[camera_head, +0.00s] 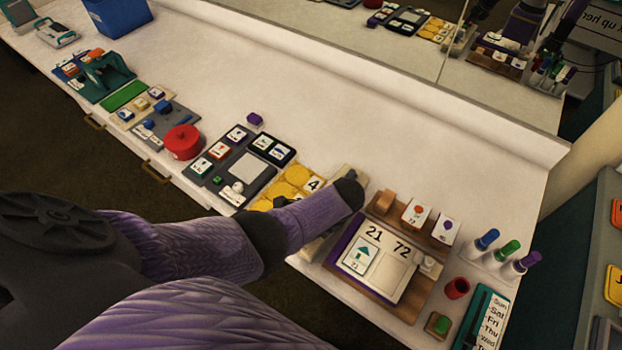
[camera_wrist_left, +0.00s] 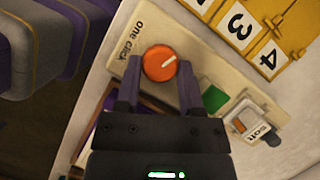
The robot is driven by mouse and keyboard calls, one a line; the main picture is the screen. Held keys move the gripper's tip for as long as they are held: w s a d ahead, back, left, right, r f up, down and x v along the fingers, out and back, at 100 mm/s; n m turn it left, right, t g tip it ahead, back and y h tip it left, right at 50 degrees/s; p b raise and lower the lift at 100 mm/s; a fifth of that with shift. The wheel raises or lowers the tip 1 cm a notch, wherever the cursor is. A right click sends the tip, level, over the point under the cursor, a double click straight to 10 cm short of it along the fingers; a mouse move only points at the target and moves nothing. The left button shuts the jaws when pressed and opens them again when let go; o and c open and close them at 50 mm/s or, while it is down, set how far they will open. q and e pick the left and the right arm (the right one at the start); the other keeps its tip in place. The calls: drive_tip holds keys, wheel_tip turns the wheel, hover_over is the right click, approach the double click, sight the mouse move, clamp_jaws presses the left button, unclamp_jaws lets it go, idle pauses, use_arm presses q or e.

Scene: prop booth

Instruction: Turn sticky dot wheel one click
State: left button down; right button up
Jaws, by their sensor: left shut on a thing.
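The sticky dot wheel is an orange round knob (camera_wrist_left: 160,62) with a pale pointer line, seen in the left wrist view. It sits on a beige board (camera_wrist_left: 118,62) marked "one click". My left gripper (camera_wrist_left: 160,82) has one dark finger on each side of the knob and is shut on it. In the head view my left arm covers most of the board, and the knob is hidden. The board's far end (camera_head: 349,173) shows beyond my left gripper. My right gripper is not in view.
Yellow number tiles (camera_wrist_left: 245,25) lie beside the board; a green square (camera_wrist_left: 214,98) and a "soft" switch (camera_wrist_left: 247,122) are on it. A wooden tray with number cards (camera_head: 375,262) stands close to the right. The counter (camera_head: 330,120) behind is clear.

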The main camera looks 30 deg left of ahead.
use_arm(q)
drive_tip(key=shift+w+n+g+h+b, duration=0.1)
drive_tip(key=shift+n+g+h+b, duration=0.35)
drive_tip(key=shift+n, duration=1.05)
drive_tip(key=shift+a+n, duration=0.1)
drive_tip(key=shift+n, duration=0.2)
drive_tip(key=shift+c, duration=1.1)
unclamp_jaws()
drive_tip(key=p+v, duration=0.4)
drive_tip(key=v, duration=0.6)
drive_tip(key=shift+p, duration=0.4)
